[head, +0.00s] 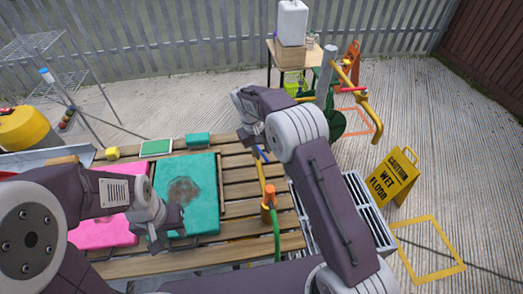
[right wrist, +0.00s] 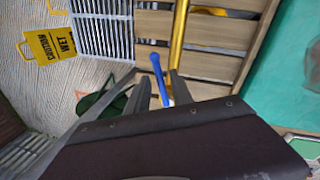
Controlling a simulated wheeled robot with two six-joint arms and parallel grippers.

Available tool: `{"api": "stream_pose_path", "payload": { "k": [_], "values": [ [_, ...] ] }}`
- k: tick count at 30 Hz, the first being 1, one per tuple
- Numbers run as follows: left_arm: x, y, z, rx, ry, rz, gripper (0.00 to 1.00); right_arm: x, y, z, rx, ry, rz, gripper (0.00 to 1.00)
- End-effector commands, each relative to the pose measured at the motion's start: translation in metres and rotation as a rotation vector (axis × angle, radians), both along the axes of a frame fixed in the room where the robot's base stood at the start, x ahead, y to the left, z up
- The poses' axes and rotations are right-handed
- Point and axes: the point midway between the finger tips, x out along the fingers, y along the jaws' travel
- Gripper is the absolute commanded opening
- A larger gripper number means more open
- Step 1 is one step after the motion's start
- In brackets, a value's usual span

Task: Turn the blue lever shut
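The blue lever (right wrist: 156,66) shows in the right wrist view beside the yellow pipe (right wrist: 179,35), its lower end reaching down between the fingers of my right gripper (right wrist: 161,90). The fingers are apart, with a gap visible beside the lever. In the head view only bits of the blue lever (head: 262,154) show, next to the yellow pipe, under my right gripper (head: 255,147); my arm hides much of it. My left gripper (head: 168,226) hangs over the teal pad (head: 200,170), away from the lever; its finger gap is not clear.
The slatted wooden table (head: 236,203) carries the pads, including a pink one (head: 105,232). An orange fitting (head: 268,203) and green hose stand near the lever. A grey crate (head: 372,212) and a yellow wet-floor sign (head: 393,178) are to the right.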

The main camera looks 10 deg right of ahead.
Motion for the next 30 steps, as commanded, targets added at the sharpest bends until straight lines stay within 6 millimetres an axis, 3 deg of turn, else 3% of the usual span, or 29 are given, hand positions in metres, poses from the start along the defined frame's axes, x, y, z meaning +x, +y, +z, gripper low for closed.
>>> {"api": "stream_pose_path", "payload": {
  "k": [1, 2, 3, 30],
  "values": [
    [0.0, 0.0, 0.0, 0.0, 0.0, 0.0, 0.36, 0.0, 0.0, 0.0002, 0.0, 0.0, 0.0, 0.1],
    [0.0, 0.0, 0.0, 0.0, 0.0, 0.0, 0.36, 0.0, 0.0001, 0.0003, 0.0, 0.0, 0.0, 0.02],
    [0.0, 0.0, 0.0, 0.0, 0.0, 0.0, 0.36, 0.0001, 0.0001, 0.0003, 0.0, 0.0, 0.0, 0.0],
    [-0.0001, 0.0, 0.0001, 0.0, 0.0, 0.0, 0.36, 0.0002, 0.0001, 0.0011, 0.0, -0.001, 0.0, 0.0]
  ]
}}
